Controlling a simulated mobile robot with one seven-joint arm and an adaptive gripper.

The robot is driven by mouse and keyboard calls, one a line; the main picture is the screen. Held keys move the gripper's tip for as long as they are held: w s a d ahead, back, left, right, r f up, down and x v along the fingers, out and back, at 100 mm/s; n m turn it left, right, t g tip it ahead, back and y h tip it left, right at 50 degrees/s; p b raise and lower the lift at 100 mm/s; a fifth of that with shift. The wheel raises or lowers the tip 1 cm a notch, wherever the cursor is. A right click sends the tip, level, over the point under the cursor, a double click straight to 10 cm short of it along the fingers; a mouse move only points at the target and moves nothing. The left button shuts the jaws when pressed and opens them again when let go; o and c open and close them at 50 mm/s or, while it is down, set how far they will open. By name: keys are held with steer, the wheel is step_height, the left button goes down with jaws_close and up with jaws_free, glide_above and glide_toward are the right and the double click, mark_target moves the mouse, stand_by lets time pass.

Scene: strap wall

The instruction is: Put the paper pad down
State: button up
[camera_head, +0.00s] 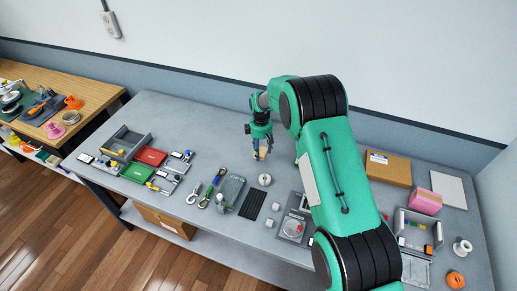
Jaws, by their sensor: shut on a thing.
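My gripper (262,149) is at the end of the green arm, over the back middle part of the grey table. It is shut on a small pale tan thing (262,154), which appears to be the paper pad. Only a little of it shows between the fingers, and its full shape is too small to tell. It appears to be above the table top, but the exact gap cannot be told from this view.
The grey table (190,120) is clear behind and left of my gripper. A round metal piece (264,180), a black mat (252,204) and a grey tray (230,190) lie in front. A cardboard box (388,168) and a pink box (425,201) stand at the right.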

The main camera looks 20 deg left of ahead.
steer(key=shift+w+a+f, duration=0.15)
steer(key=shift+w+a, duration=0.55)
steer(key=shift+w, duration=0.35)
steer(key=shift+w+a+f, duration=0.1)
steer(key=shift+w+a, duration=0.55)
steer(key=shift+w, duration=0.35)
steer(key=shift+f, duration=1.75)
steer(key=shift+f, duration=0.15)
steer(key=o, duration=0.7)
steer(key=shift+o, duration=0.2)
steer(key=shift+r, duration=0.2)
step_height(320, 180, up, 12)
